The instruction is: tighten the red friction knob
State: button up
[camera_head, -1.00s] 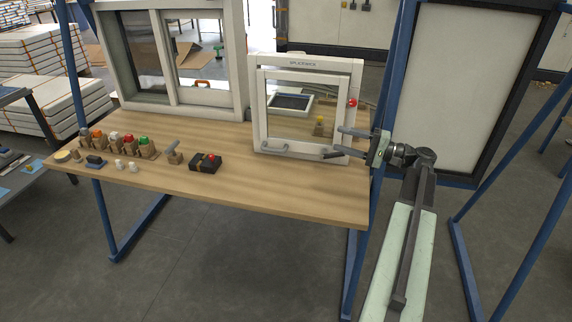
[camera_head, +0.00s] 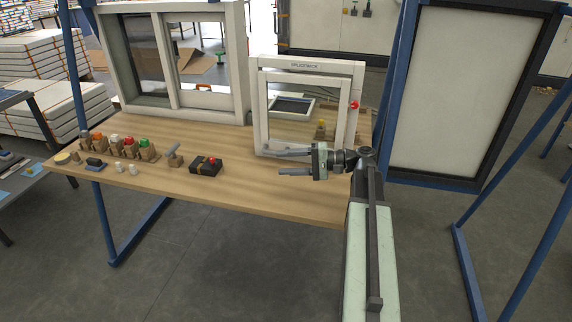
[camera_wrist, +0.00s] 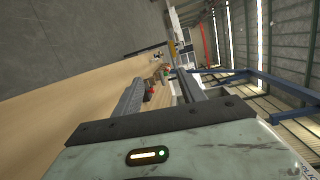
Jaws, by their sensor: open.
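A round red knob (camera_head: 354,104) sits on the right side of the small white window frame (camera_head: 261,110), at mid height. A second red knob or button (camera_head: 211,160) tops a black box (camera_head: 203,168) on the table. My gripper (camera_head: 278,161) is open and empty, pointing left in front of the frame's lower edge. It is below and left of the knob on the frame and right of the black box, apart from both. In the wrist view, my gripper's fingers (camera_wrist: 158,77) are spread, with a small red item (camera_wrist: 150,90) beyond, between them.
The wooden table (camera_head: 250,200) has free room at its front. Several coloured knobs in holders (camera_head: 120,148) and small parts stand at the left. A large white sliding window (camera_head: 180,108) stands behind. Blue posts (camera_head: 394,90) and a framed panel (camera_head: 455,90) stand at the right.

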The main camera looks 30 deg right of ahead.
jog(key=shift+a, duration=0.1)
jog(key=s+a+f+n+g+h, duration=0.2)
jog(key=a+f+g+h, duration=0.25)
jog(key=a+f, duration=0.75)
jog(key=s+a+f+n+g+h, duration=0.4)
jog(key=s+a+f+n+h, duration=0.1)
jog(key=f+h, duration=0.4)
jog(key=shift+s+a+h, duration=0.35)
jog(key=shift+s+a, duration=0.3)
jog(key=shift+s, duration=0.4)
jog(key=shift+f, duration=0.1)
jog(key=shift+c, duration=1.3)
